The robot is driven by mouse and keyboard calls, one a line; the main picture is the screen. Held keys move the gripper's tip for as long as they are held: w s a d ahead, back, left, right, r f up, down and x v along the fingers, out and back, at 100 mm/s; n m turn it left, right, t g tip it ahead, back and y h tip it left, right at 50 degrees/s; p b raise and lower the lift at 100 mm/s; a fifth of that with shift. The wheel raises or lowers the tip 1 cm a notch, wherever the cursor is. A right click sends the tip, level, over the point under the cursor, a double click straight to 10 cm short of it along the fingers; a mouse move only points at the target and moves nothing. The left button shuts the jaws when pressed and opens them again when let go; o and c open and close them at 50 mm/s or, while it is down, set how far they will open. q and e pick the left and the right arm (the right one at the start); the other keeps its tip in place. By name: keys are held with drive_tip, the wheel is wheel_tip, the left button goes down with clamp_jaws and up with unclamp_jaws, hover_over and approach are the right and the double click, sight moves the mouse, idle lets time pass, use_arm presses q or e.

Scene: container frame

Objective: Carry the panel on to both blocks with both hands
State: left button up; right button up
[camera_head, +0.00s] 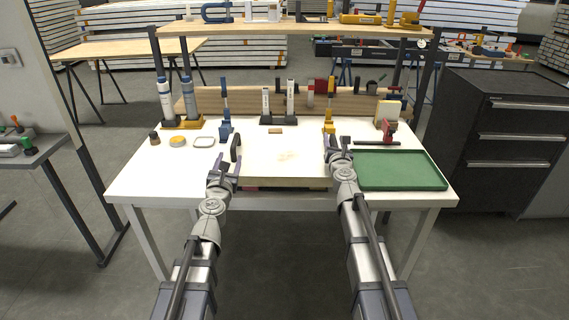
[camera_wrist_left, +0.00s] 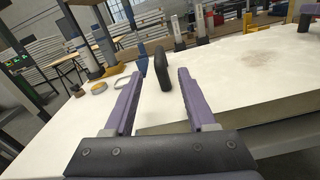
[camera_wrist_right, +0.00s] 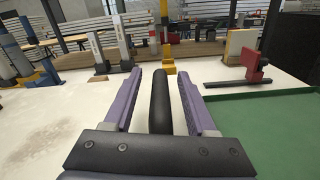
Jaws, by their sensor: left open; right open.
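The panel (camera_head: 286,181) is a pale flat board with a wood-coloured front edge, lying at the middle front of the table. An upright black handle (camera_head: 235,147) stands at its left end; it also shows in the left wrist view (camera_wrist_left: 162,68). Another black handle (camera_wrist_right: 160,101) is at its right end. My left gripper (camera_wrist_left: 157,75) is open, with the left handle ahead, between its fingers in view. My right gripper (camera_wrist_right: 164,82) is open, with the right handle between its fingers. I cannot tell which things are the two blocks.
A blue clamp (camera_head: 226,131) and a yellow clamp (camera_head: 329,120) stand behind the panel. Black bases with white uprights (camera_head: 290,101) stand between them. A green tray (camera_head: 405,172) lies close at the right, with a red tool (camera_head: 390,131) behind it. A tape roll (camera_head: 177,141) sits left.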

use_arm(q)
drive_tip(key=shift+s, duration=0.1)
use_arm(e)
drive_tip(key=s, duration=1.2)
drive_tip(key=shift+s+a, duration=0.1)
drive_tip(key=shift+a, duration=0.05)
drive_tip(key=shift+f, duration=0.1)
